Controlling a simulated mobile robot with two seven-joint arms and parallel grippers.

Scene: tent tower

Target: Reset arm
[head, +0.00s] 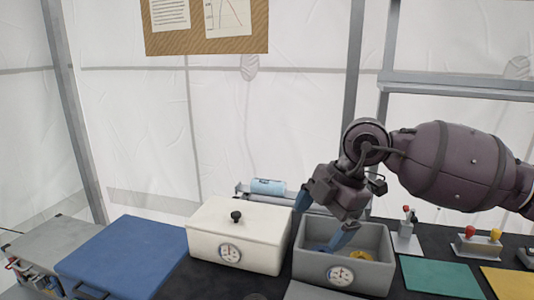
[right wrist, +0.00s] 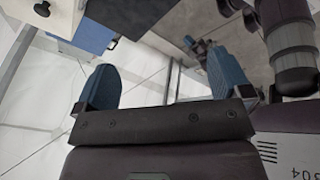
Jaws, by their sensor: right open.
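My right gripper (head: 322,219) comes in from the right in the head view. Its two blue fingers are spread, with nothing seen between them. It appears over the open grey box (head: 335,272), which has a round dial on its front; whether it touches the box is unclear. A yellow thing (head: 361,256) and something blue lie inside the box, partly hidden by the gripper and the walls. In the right wrist view the blue fingers (right wrist: 164,84) also stand wide apart and empty.
A white box (head: 262,225) with a black-knobbed lid stands left of the grey box. A blue-topped case (head: 125,255) is further left. A light blue cylinder (head: 268,186) lies behind. Levers (head: 406,238), a green mat (head: 440,277) and a yellow mat (head: 512,283) are at right.

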